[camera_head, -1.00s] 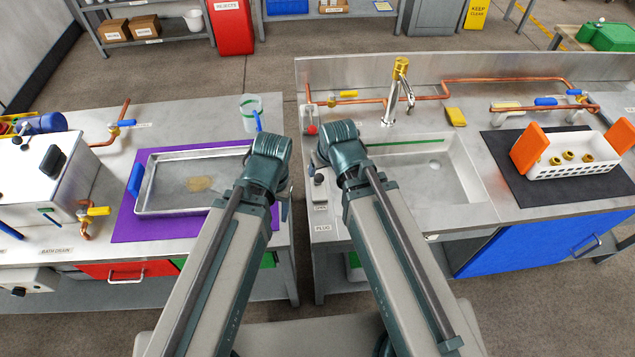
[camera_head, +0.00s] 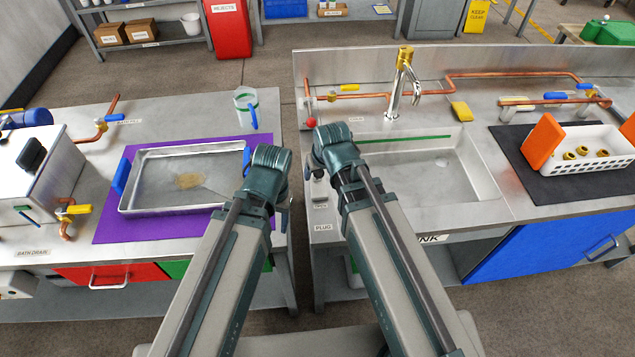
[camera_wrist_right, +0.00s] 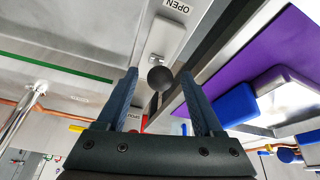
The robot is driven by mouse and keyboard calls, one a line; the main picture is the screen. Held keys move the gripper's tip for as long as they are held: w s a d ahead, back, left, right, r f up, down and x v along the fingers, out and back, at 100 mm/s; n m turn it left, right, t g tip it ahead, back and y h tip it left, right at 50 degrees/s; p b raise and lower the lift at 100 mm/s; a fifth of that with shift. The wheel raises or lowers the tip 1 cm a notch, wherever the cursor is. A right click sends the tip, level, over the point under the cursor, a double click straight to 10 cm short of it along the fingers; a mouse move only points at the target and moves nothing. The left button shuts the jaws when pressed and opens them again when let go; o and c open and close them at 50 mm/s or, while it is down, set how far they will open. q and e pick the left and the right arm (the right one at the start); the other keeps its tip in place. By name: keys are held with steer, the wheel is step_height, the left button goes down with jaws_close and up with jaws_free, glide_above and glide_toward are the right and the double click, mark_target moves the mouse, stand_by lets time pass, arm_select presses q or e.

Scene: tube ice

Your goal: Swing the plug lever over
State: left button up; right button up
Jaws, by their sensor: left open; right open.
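The plug lever's pale base plate (camera_head: 319,189) is on the sink counter's left edge, above a "PLUG" label (camera_head: 323,227). In the right wrist view, the lever's round black knob (camera_wrist_right: 160,78) stands in front of the plate (camera_wrist_right: 168,40), and "OPEN" is printed beside it. My right gripper (camera_wrist_right: 160,72) is open, with one finger on each side of the knob in that view. Whether a finger touches it I cannot tell. My left gripper (camera_head: 284,207) is open and mostly hidden behind its wrist, over the gap between the benches.
The sink basin (camera_head: 440,165) and tap (camera_head: 402,85) lie to the right of the lever. A metal tray (camera_head: 127,207) sits on a purple mat (camera_head: 105,230) on the left bench. A clear jug (camera_head: 245,105) stands behind it. A narrow gap separates the benches.

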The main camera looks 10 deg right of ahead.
arm_select(q)
steer(key=f+b, duration=0.3)
steer(key=f, duration=0.1)
steer(key=shift+w, duration=0.2)
arm_select(e)
steer(key=x, duration=0.4)
steer(key=shift+f, duration=0.2)
steer(key=shift+c, duration=0.2)
jaws_close()
stand_by(0.5)
